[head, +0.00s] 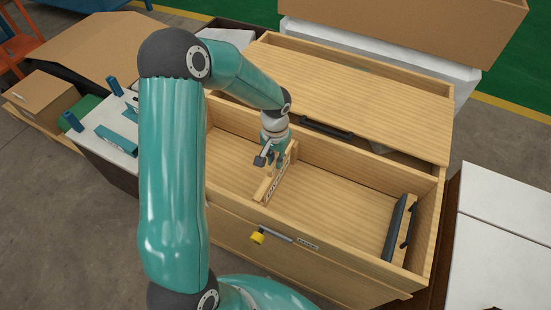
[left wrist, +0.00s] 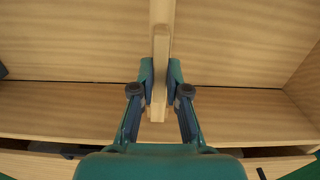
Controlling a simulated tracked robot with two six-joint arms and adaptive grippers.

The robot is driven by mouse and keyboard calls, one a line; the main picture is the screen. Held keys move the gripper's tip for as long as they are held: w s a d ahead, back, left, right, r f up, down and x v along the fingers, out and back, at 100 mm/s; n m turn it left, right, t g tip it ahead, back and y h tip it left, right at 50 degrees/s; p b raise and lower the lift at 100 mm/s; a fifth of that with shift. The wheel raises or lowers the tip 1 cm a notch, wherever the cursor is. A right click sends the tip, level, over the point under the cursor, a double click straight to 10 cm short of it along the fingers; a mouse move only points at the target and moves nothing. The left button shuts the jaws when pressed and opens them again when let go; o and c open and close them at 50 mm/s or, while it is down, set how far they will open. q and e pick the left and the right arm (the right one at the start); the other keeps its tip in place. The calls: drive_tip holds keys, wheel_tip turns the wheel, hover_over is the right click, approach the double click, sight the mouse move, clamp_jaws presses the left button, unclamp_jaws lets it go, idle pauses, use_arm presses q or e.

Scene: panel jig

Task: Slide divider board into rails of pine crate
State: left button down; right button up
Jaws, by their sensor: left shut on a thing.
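The pine crate (head: 352,261) is a long open wooden box in the middle of the head view. The divider board (head: 278,180) stands upright across its inside, near the middle, with a dark marking on its face. In the left wrist view the board (left wrist: 160,70) is seen edge-on as a narrow strip. My left gripper (head: 271,155) is shut on the board, and in the left wrist view its fingers (left wrist: 160,98) press on both sides. I cannot tell whether the board sits in the rails. My right gripper is not in view.
A wooden panel (head: 365,95) with a dark handle (head: 326,128) covers the rear of the crate. A dark handled piece (head: 399,228) leans at the crate's right end. A white table (head: 115,122) with teal parts stands left; a white surface (head: 504,245) lies right.

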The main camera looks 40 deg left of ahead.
use_arm(q)
drive_tip(key=shift+f+b, duration=0.6)
drive_tip(key=shift+f, duration=0.1)
drive_tip(key=c, duration=1.1)
unclamp_jaws()
drive_tip(key=shift+r, duration=0.15)
wheel_tip(320, 180, up, 12)
drive_tip(key=shift+f, duration=0.2)
